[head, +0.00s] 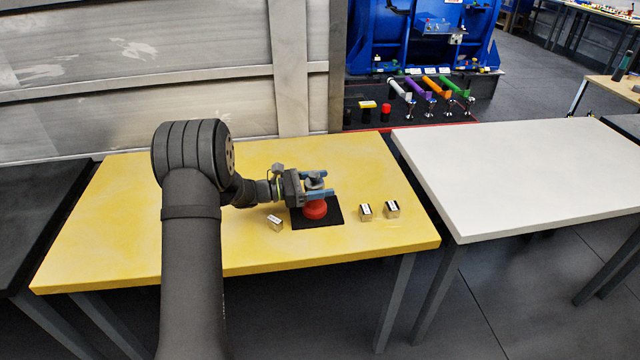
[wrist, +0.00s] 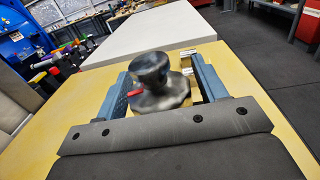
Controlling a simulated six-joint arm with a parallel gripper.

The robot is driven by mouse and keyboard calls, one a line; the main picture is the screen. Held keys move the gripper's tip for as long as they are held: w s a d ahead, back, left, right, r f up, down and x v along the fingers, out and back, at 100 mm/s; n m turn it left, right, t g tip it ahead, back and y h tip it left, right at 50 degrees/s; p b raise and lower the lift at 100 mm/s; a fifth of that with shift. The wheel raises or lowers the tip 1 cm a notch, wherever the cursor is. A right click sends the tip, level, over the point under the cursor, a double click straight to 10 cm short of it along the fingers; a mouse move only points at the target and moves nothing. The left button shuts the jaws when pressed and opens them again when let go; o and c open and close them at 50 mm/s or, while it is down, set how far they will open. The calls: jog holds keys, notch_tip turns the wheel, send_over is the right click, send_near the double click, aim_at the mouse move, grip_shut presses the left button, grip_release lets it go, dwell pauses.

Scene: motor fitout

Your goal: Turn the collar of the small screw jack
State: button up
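The small screw jack (head: 315,210) stands upright on a black mat (head: 298,222) on the yellow table. Its red lower body shows below my gripper (head: 328,182) in the head view. In the wrist view the jack's dark grey rounded head and wider collar (wrist: 160,98) stand between my two blue fingers, with a small red mark at the collar's left. My gripper is open around the jack. A gap shows at the right finger; the left finger is close to the collar, and I cannot tell whether it touches. The fingers partly hide the jack's upper part in the head view.
One small metal block (head: 274,222) lies left of the mat. Two more blocks, one nearer (head: 366,211) and one farther right (head: 392,209), sit to its right. A white table (head: 520,175) stands to the right; the yellow table's rear is clear.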

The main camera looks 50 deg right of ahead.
jog(key=c, duration=0.7)
jog(key=shift+m+g+y, duration=0.3)
jog(key=shift+g, duration=0.1)
jog(key=m+g+y, duration=0.2)
jog(key=y, duration=0.1)
jog(key=shift+s+a, duration=0.1)
jog(key=shift+a, duration=0.05)
jog(key=shift+s+a+m+g+y, duration=0.1)
jog(key=shift+a+m+g+y, duration=0.1)
jog(key=shift+m+g+y, duration=1.25)
jog(key=shift+m+t+y, duration=0.25)
jog(key=shift+m+y, duration=0.1)
jog(key=shift+y, duration=0.5)
jog(key=o, duration=1)
jog(key=shift+c, duration=0.2)
